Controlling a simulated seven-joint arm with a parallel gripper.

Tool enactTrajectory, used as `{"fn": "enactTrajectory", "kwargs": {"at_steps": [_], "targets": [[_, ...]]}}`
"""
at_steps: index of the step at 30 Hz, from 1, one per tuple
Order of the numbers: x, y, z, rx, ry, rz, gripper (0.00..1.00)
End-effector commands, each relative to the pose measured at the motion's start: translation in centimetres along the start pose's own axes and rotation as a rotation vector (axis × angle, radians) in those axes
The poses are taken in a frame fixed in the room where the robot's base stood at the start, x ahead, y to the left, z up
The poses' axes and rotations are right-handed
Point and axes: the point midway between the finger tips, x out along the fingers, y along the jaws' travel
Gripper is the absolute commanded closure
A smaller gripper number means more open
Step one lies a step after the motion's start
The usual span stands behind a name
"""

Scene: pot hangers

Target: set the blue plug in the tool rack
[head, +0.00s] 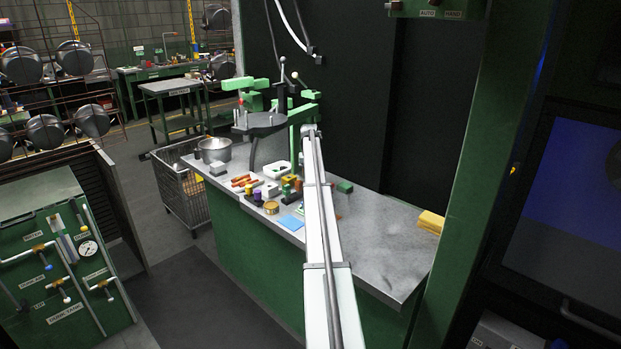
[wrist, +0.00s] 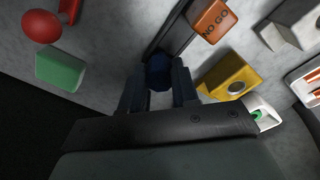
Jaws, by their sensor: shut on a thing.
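The blue plug (wrist: 158,72) is dark blue and sits between my gripper's fingertips (wrist: 158,88) in the wrist view. My gripper is shut on it. A dark, narrow bar-like piece (wrist: 176,33) lies just beyond the plug and may be the tool rack; I cannot tell for certain. The plug overlaps its near end in the picture, and I cannot tell whether they touch. In the head view I cannot make out the gripper, the plug or the rack clearly among the small items on the bench.
An orange NO GO block (wrist: 212,20) and a yellow block with a hole (wrist: 230,78) are close on the right. A green block (wrist: 60,69) and a red ball (wrist: 41,26) lie left. The grey bench (head: 375,225) has bare room at front right, before yellow cloths (head: 430,222).

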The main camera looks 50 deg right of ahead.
Motion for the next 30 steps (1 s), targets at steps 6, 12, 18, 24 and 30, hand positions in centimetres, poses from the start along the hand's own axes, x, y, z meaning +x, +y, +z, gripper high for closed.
{"fn": "enactTrajectory", "kwargs": {"at_steps": [6, 12, 18, 24, 30], "targets": [[0.3, 0.0, 0.0, 0.0, 0.0, 0.0, 0.67], [0.3, 0.0, 0.0, 0.0, 0.0, 0.0, 0.47], [0.2, 0.0, 0.0, 0.0, 0.0, 0.0, 0.45], [-0.5, 0.0, 0.0, 0.0, 0.0, 0.0, 0.45], [-3.5, 0.0, -0.1, 0.0, 0.001, 0.0, 0.45]]}}
